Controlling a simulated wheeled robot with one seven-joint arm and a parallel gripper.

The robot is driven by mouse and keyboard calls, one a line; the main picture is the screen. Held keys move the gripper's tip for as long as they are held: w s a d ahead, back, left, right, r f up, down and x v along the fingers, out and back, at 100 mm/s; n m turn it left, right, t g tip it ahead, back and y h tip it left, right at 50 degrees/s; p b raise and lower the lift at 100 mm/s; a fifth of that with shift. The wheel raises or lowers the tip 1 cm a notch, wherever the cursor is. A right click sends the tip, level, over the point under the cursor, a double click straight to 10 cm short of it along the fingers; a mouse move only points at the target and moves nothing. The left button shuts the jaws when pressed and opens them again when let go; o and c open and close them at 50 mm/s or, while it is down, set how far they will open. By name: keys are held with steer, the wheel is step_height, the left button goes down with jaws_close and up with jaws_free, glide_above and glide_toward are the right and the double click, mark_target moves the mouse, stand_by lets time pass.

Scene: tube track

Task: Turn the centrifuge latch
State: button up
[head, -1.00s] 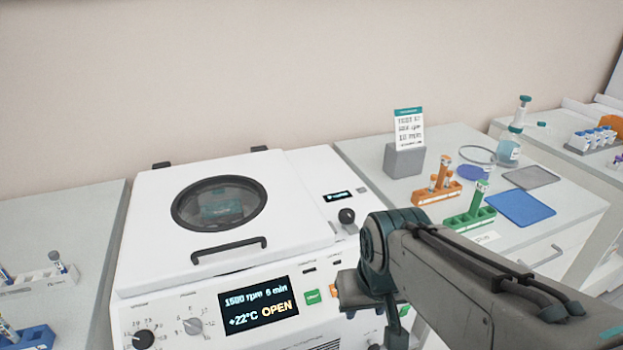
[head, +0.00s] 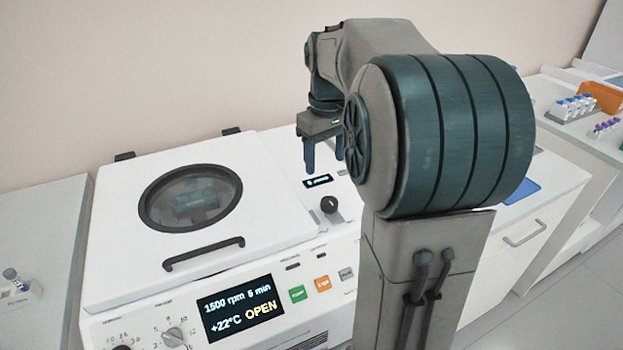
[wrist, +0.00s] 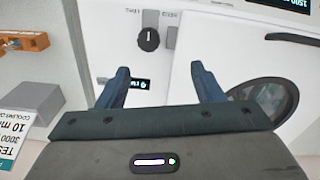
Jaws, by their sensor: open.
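The white centrifuge (head: 265,215) has its lid down, with a round window (head: 190,198) and a black bar handle (head: 204,254). My gripper (head: 323,165) is open and empty, pointing down above the panel behind the knob. In the wrist view the knob lies beyond and between the fingertips (wrist: 160,72), not touched.
A small display (head: 318,181) sits behind the knob. Left of the wrist view are a grey block (wrist: 50,100), a printed card (wrist: 12,130) and an orange rack (wrist: 22,41). Buttons (head: 322,284) line the centrifuge front. My arm hides much of the right bench.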

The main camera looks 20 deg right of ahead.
mark_target(329, 200)
steer(key=f, duration=0.4)
steer(key=w+d+f, duration=0.1)
steer(key=f, duration=0.4)
steer(key=d+f, duration=0.1)
steer(key=f, duration=0.3)
steer(key=shift+w+f, duration=0.2)
steer(key=shift+w, duration=0.15)
steer(key=shift+c, duration=0.3)
steer(key=c, duration=0.9)
